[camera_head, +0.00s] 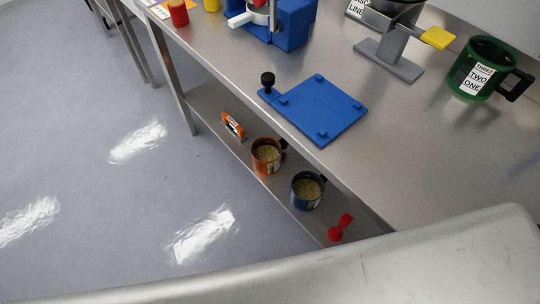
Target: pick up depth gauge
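I cannot tell for sure which thing is the depth gauge. A small orange tool (232,125) with a pale face lies on the lower shelf of the steel workbench. A red object (341,228) with a round end and a short handle lies at the shelf's near end. Neither of my grippers is in view.
An orange mug (266,156) and a blue mug (307,190), both with grainy contents, stand on the lower shelf (212,103). The benchtop (405,145) holds a blue plate (317,108), blue press (290,24), grey stand (390,58) and green mug (479,68). Left floor is clear.

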